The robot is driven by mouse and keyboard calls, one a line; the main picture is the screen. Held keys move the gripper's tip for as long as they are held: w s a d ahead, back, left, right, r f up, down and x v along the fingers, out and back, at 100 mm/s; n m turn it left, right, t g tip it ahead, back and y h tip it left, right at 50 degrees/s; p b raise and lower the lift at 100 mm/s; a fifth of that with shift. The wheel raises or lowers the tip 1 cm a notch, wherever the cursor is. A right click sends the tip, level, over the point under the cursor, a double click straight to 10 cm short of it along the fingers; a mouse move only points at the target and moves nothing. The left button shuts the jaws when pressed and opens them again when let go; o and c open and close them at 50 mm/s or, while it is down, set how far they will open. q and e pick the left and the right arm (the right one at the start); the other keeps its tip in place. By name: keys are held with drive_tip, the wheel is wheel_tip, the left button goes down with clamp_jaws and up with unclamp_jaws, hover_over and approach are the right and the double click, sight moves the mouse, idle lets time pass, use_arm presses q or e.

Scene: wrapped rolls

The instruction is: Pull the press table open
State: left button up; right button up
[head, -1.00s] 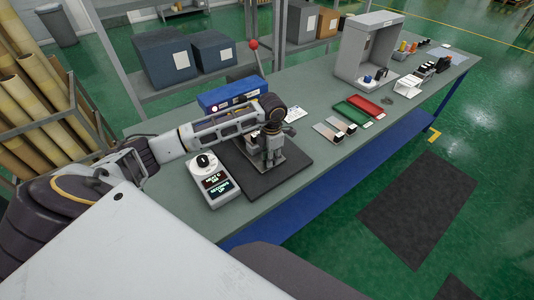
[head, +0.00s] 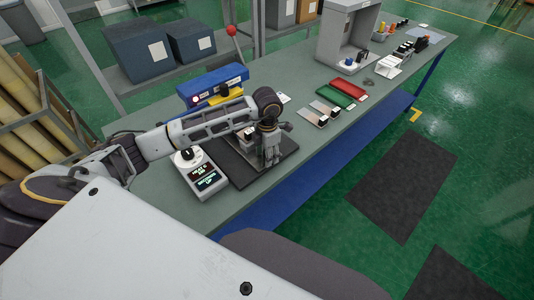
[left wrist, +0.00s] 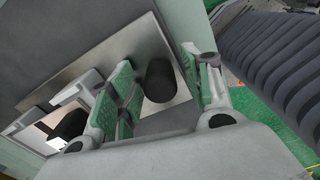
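The press (head: 212,84) is a blue block with a red-knobbed lever (head: 231,31), standing on the bench. A yellow part (head: 226,93) shows below its blue head. A dark base plate (head: 240,172) lies in front of it. My left gripper (head: 269,150) points down over the metal press table, which it partly hides in the head view. In the left wrist view my open green-padded fingers (left wrist: 168,95) stand on either side of a black knob (left wrist: 160,80) on the metal plate (left wrist: 148,45). A gap shows between the knob and the right finger. My right gripper is out of view.
A control box (head: 201,172) with a lit display stands beside the base plate. Green (head: 335,94) and red (head: 347,89) trays, small plates (head: 314,113) and a grey housing (head: 347,40) stand farther along the bench. Open green floor with dark mats (head: 402,185) lies at right.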

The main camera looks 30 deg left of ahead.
use_arm(q)
drive_tip(key=shift+r, duration=0.1)
wheel_tip(320, 180, up, 12)
idle(1.0)
drive_tip(key=shift+f, duration=0.2)
idle(0.3)
